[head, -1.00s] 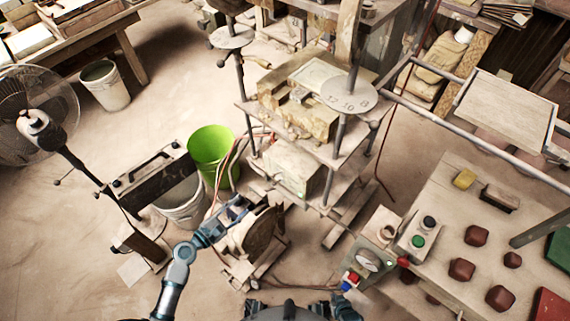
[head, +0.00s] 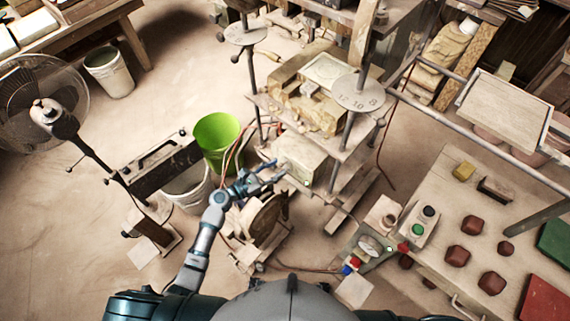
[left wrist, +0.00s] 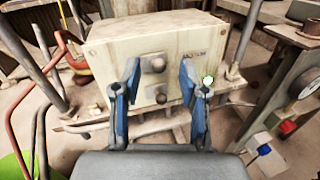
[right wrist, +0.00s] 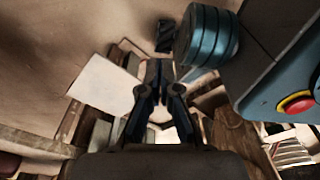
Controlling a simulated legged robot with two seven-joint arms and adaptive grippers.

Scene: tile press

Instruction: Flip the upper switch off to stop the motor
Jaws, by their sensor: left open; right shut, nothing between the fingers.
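The pale switch box (head: 302,158) sits low on the press frame. In the left wrist view its front (left wrist: 105,65) faces me, with a dark round upper switch (left wrist: 157,63) and a lower switch (left wrist: 161,98). A green lamp (left wrist: 208,80) glows at its right, partly behind a finger. My left gripper (head: 272,172) is open before the box. In its wrist view the blue fingers (left wrist: 160,72) stand either side of the upper switch, with nothing between them; contact cannot be told. My right gripper (right wrist: 157,66) is shut and empty, away from the box.
A green bucket (head: 217,135) and red hoses stand left of the box. A round wheel-like motor part (head: 265,215) lies below my left gripper. A gauge panel (head: 372,245) and a table (head: 450,215) with red-brown lumps are at right. A fan (head: 45,105) stands far left.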

